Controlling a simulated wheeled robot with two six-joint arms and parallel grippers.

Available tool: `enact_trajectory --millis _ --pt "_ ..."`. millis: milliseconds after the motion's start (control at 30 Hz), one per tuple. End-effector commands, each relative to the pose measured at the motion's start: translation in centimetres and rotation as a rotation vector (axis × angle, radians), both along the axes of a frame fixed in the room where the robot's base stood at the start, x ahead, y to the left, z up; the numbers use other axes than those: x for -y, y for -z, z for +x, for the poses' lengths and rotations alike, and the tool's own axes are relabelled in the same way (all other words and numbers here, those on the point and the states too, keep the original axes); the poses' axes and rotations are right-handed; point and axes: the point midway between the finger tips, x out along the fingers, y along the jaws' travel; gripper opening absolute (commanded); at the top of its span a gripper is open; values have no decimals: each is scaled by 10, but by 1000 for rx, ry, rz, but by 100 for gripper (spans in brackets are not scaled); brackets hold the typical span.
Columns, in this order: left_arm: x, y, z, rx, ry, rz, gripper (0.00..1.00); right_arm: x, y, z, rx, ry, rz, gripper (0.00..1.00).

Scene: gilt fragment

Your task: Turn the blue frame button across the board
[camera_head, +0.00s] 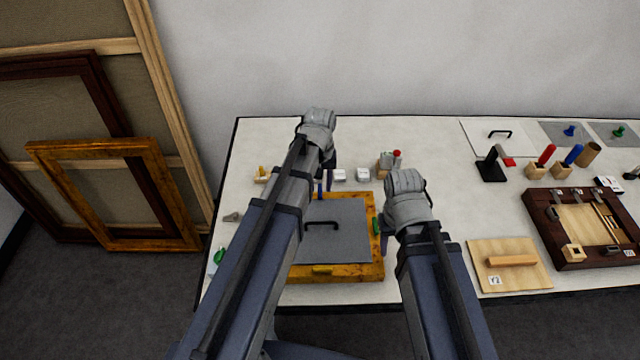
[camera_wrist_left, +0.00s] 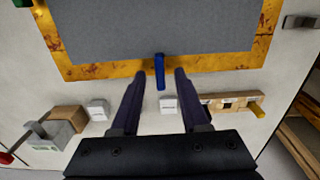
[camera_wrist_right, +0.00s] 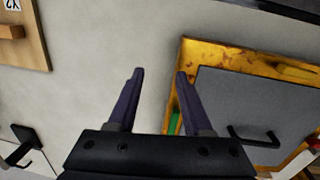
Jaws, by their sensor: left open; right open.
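The blue frame button (camera_wrist_left: 159,72) sits on a rail of the gilt frame (camera_wrist_left: 100,68), lying crosswise to that rail; whether its end overlaps the grey board (camera_wrist_left: 150,25) is hard to tell. In the head view the button (camera_head: 320,188) shows at the frame's far side. My left gripper (camera_wrist_left: 159,80) is open, with one finger on each side of the blue button and no clear contact. My right gripper (camera_wrist_right: 160,75) is open and empty, above the table just outside the frame's right side. My left arm hides the frame's left side in the head view.
A green button (camera_head: 377,226) and a yellow button (camera_head: 323,270) are on other frame rails. The board has a black handle (camera_head: 322,225). Small white blocks (camera_head: 362,174) and a red-topped tool (camera_head: 396,154) stand behind. A wooden board (camera_head: 490,275) lies right.

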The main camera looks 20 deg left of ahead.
Motion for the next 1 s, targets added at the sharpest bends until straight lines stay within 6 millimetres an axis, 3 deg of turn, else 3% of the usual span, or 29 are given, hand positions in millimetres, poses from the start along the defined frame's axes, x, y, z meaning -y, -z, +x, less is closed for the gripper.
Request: enact_trajectory --millis 500,900,1000 --pt "0 -67 0 0 0 0 45 0 -67 0 0 -2 0 50" --pt "0 -69 0 0 0 0 45 0 -69 0 0 -2 0 50" --pt "9 -66 -10 -3 35 4 45 0 -66 0 0 -2 0 50"
